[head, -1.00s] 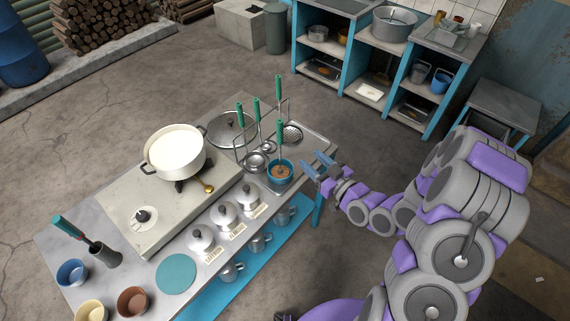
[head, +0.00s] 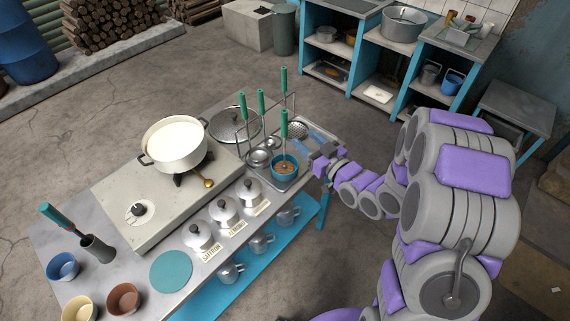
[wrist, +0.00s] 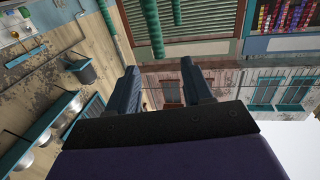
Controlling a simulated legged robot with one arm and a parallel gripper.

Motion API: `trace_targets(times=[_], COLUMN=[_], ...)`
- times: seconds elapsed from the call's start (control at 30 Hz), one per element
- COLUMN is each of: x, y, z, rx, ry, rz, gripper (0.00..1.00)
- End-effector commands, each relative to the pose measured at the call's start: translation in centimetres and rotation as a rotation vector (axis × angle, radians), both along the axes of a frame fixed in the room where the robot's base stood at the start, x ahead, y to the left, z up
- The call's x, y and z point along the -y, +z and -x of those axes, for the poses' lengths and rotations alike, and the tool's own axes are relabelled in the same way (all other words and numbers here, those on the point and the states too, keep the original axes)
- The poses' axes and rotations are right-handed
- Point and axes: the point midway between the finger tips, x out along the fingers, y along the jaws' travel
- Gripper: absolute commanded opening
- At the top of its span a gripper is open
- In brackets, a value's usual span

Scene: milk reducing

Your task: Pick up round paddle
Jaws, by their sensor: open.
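Several green-handled utensils stand at a wire rack at the table's far right end in the head view. One green handle (head: 284,123) rises above a blue bowl (head: 285,169) with a brown round disc in it. Another handle (head: 284,78) stands behind, above a perforated round head (head: 297,130). I cannot tell for sure which is the round paddle. My gripper (head: 303,142) is open and empty, just right of the rack, pointing left. In the wrist view its fingers (wrist: 160,75) are apart, with a green handle (wrist: 152,28) ahead, between the finger directions and not held.
A white pot (head: 174,146) of milk sits on the stove slab. Three lidded labelled pots (head: 224,209) line the front edge. A blue shelf unit (head: 350,60) stands at the back; the floor between is clear.

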Motion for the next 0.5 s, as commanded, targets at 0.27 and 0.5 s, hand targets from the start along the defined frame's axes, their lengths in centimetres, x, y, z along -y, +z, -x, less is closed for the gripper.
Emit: trace_targets(times=[0.27, 0.5], x=[-2.4, -4.1], y=[0.0, 0.0], z=[-2.5, -4.6], rx=[0.001, 0.001], ry=[0.003, 0.001], rz=[0.0, -0.001], gripper=[0.5, 0.5])
